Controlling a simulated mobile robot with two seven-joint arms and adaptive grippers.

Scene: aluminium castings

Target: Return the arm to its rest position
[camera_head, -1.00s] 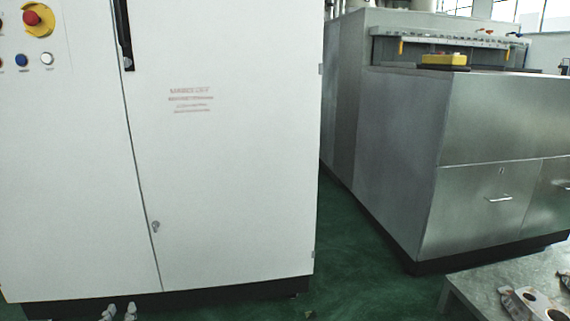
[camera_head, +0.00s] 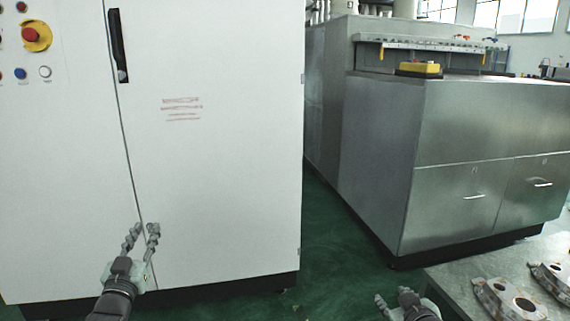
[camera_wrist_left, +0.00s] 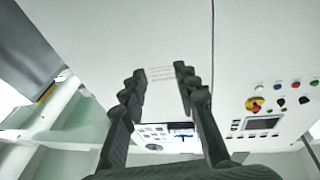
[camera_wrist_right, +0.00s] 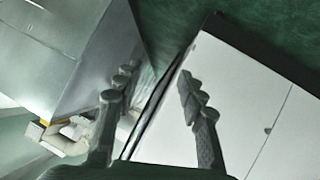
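My left gripper (camera_head: 142,238) is raised in front of the white cabinet (camera_head: 220,200) in the head view. In the left wrist view its two fingers (camera_wrist_left: 162,85) stand apart with nothing between them. My right gripper (camera_head: 393,298) shows at the bottom edge of the head view, just left of the metal table. In the right wrist view its fingers (camera_wrist_right: 155,80) are also apart and empty. Most of the right arm is out of the head view.
A grey table (camera_head: 465,275) at the lower right carries aluminium castings (camera_head: 508,298). A steel machine (camera_head: 400,150) with drawers stands behind it, with a yellow box (camera_head: 419,68) on top. Green floor (camera_head: 335,235) lies open between cabinet and machine.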

